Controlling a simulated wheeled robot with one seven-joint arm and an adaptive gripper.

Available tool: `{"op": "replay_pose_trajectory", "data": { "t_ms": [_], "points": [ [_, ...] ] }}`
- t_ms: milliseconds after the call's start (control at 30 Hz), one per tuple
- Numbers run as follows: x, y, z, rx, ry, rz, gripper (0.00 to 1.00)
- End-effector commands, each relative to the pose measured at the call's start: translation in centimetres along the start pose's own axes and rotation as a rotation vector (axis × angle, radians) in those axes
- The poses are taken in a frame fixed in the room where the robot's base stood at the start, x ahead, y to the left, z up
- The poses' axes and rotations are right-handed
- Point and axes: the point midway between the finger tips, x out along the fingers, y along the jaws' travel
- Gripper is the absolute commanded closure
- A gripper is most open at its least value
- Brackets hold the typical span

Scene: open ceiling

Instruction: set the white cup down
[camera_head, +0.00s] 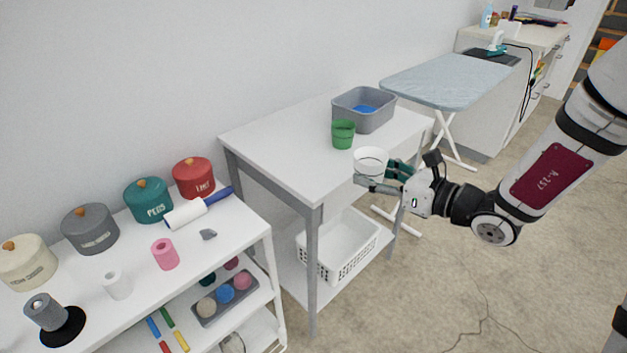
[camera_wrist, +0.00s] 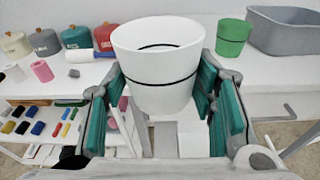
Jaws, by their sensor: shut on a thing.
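The white cup (camera_head: 370,163) has a thin dark ring around it. It is upright between the teal finger pads of my gripper (camera_head: 383,179), which is shut on it. In the wrist view the cup (camera_wrist: 158,62) fills the space between the pads of my gripper (camera_wrist: 165,105), and its open top shows. In the head view the cup appears at the front right edge of the white table (camera_head: 285,150). I cannot tell whether its base touches anything. A green cup (camera_head: 343,134) stands on the table behind it.
A grey basin (camera_head: 365,110) with something blue inside stands at the table's back right. The table's left and middle are clear. A white basket (camera_head: 342,247) sits below. A white shelf (camera_head: 225,222) at left holds several canisters and a lint roller (camera_head: 198,208). An ironing board (camera_head: 445,80) stands behind.

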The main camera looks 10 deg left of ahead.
Motion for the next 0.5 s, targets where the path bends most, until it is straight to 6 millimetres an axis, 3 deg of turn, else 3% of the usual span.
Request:
{"op": "replay_pose_trajectory", "data": {
  "t_ms": [100,267,500],
  "points": [
    [1.7,1.0,-0.8,0.004,-0.006,-0.002,0.77],
    [2.7,2.0,-0.8,0.012,-0.012,-0.007,0.77],
    [4.9,1.9,-0.5,0.015,-0.017,-0.007,0.77]
  ]
}}
